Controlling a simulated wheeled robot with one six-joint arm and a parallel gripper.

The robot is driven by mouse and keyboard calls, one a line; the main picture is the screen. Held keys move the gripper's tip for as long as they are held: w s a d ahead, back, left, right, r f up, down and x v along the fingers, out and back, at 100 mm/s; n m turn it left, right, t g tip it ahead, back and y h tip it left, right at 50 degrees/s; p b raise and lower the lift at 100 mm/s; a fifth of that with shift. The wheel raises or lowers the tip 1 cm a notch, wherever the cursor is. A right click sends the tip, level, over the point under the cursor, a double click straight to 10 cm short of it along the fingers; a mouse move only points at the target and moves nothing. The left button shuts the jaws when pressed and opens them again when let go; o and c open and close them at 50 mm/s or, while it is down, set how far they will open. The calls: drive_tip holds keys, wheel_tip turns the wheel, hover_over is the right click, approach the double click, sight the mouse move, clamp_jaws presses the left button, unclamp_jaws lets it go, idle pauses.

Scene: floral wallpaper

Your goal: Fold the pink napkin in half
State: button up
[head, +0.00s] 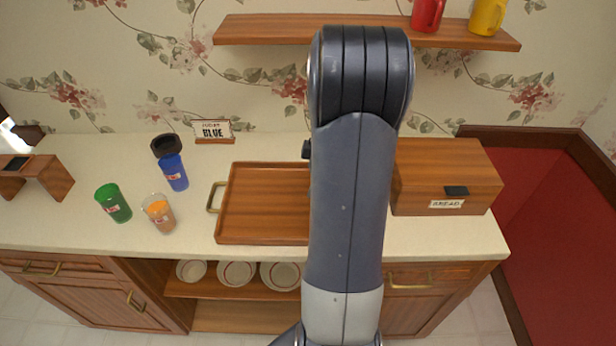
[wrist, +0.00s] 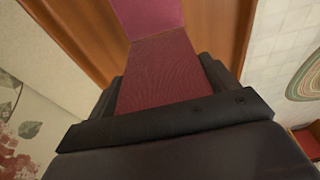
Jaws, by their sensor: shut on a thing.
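The pink napkin (wrist: 149,16) shows in the wrist view as a strip of cloth, lighter pink at the top and darker red nearer me. My gripper (wrist: 160,76) is shut on the napkin, with a dark finger at each side of the darker part. Wooden surface shows on both sides of the cloth; I cannot tell whether the napkin touches it. In the head view my own arm hides both the gripper and the napkin.
A wooden tray (head: 232,206) with a brass handle lies on the counter (head: 80,225), left of my arm. A bread box (head: 440,172) stands to the right. Green (head: 113,203), blue (head: 174,172) and orange-filled (head: 159,213) cups stand left. A shelf (head: 265,29) hangs above.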

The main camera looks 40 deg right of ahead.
drive_tip(key=s+d+b, duration=0.1)
drive_tip(key=s+d+f+b, duration=0.1)
drive_tip(key=d+b, duration=0.1)
drive_tip(key=shift+s+f, duration=0.3)
drive_tip(key=shift+s+d+t+y+b, duration=0.2)
drive_tip(key=shift+s+t+y+b, duration=0.1)
drive_tip(key=shift+y+b, duration=0.1)
drive_tip(key=shift+s+d+f+b, duration=0.25)
drive_tip(key=shift+d+f+b, duration=0.15)
drive_tip(key=shift+b, duration=0.3)
drive_tip(key=shift+r, duration=0.15)
idle(0.4)
drive_tip(key=o, duration=0.6)
drive_tip(key=v, duration=1)
drive_tip(key=shift+s+d+r, duration=0.15)
drive_tip(key=shift+d+r, duration=0.1)
drive_tip(key=shift+r, duration=0.05)
